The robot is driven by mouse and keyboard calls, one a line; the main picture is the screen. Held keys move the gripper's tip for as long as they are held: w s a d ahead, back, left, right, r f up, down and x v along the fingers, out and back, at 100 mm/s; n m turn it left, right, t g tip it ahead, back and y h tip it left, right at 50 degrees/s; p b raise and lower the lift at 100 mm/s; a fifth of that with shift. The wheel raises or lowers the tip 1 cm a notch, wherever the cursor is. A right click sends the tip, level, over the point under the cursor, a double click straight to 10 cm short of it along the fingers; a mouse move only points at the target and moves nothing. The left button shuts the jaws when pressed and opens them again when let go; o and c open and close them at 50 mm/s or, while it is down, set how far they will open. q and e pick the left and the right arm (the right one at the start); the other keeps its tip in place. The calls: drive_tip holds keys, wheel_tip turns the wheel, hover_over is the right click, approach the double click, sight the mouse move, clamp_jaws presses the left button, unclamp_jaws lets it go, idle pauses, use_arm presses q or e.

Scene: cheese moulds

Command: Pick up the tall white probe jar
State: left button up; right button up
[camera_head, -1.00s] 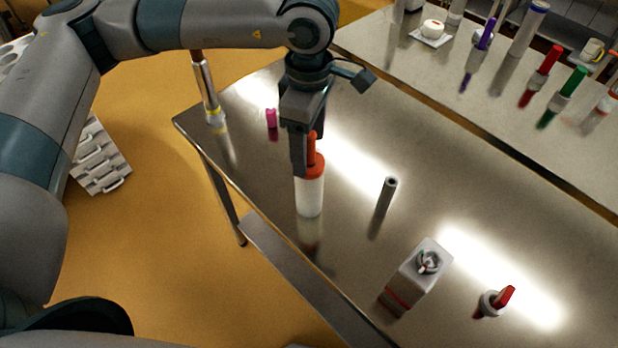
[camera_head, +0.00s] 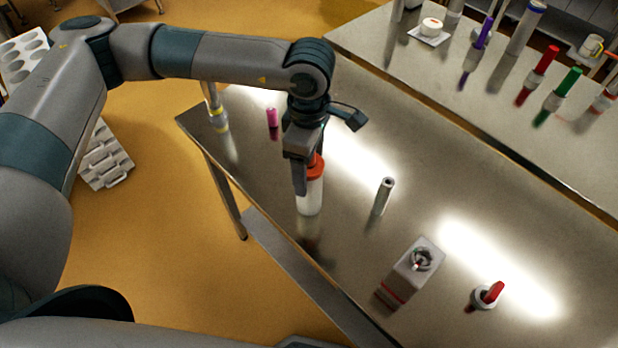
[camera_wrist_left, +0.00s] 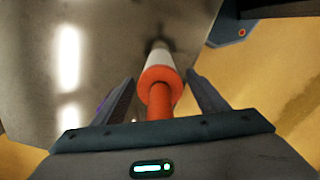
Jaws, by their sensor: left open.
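The tall white probe jar (camera_head: 310,199) stands upright on the metal table, with an orange-red lid and a stem rising from it. My left gripper (camera_head: 306,178) points down over the jar, and its fingers partly hide the lid and stem. In the left wrist view the orange stem and lid of the jar (camera_wrist_left: 160,85) lie between the two fingers of my left gripper (camera_wrist_left: 158,88). The gripper is open, with a gap on both sides of the jar. My right gripper is not in view.
A grey cylinder (camera_head: 384,196) stands right of the jar. A grey box (camera_head: 418,262) and a red-topped piece (camera_head: 488,295) stand nearer the front right. A pink item (camera_head: 272,117) and a yellow-banded tube (camera_head: 217,112) stand behind left. The table's left edge is close to the jar.

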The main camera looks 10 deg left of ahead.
use_arm(q)
drive_tip(key=c, duration=1.6)
drive_tip(key=shift+o, duration=0.2)
drive_tip(key=shift+r, duration=0.25)
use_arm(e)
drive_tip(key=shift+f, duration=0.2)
use_arm(q)
drive_tip(key=shift+r+b, duration=0.25)
drive_tip(key=shift+b, duration=0.2)
drive_tip(key=shift+r+b, duration=0.95)
drive_tip(key=shift+r, duration=0.5)
drive_tip(key=s+d+r+b, duration=0.5)
drive_tip(key=s+d+r, duration=0.2)
drive_tip(key=s+d, duration=0.1)
drive_tip(key=shift+s, duration=0.25)
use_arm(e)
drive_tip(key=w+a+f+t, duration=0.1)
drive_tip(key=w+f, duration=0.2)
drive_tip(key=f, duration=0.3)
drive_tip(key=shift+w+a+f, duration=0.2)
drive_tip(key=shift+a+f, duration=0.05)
use_arm(q)
drive_tip(key=shift+r, duration=0.1)
